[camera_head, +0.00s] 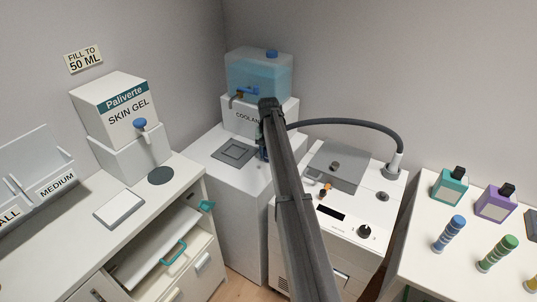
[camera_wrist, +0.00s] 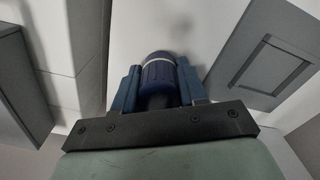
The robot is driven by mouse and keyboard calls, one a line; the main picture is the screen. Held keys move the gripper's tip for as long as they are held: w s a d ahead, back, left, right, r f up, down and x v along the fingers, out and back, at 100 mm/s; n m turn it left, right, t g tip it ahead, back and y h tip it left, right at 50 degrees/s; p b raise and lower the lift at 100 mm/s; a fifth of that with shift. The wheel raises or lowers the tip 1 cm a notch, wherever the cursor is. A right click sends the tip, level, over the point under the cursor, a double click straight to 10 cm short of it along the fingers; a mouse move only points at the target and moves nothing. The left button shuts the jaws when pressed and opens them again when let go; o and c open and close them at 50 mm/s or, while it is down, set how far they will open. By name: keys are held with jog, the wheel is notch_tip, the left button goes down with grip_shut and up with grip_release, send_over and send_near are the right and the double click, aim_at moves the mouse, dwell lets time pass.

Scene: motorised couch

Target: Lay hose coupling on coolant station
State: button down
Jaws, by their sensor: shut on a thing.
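The coolant station (camera_head: 285,110) stands in the back corner, a white block with a partly hidden "COOLAN…" label and a translucent blue tank (camera_head: 258,72) above. A grey square plate (camera_head: 235,153) lies on the white top in front of it; it also shows at the right of the wrist view (camera_wrist: 268,66). My gripper (camera_wrist: 158,68) is shut on the dark blue ribbed hose coupling (camera_wrist: 158,76), above a white surface. In the head view my arm hides most of the gripper and coupling. The dark hose (camera_head: 350,124) arches from behind my arm to the white machine.
The white machine (camera_head: 335,215) with a grey lid and a knob stands right of my arm. A skin gel dispenser (camera_head: 118,115) and an open drawer (camera_head: 160,250) are at the left. Bottles (camera_head: 450,188) stand on the right table.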

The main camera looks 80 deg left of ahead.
jog(key=shift+f, duration=0.35)
jog(key=shift+f, duration=0.1)
jog(key=c, duration=0.6)
grip_release()
notch_tip(320, 180, up, 12)
jog(key=shift+r, duration=0.15)
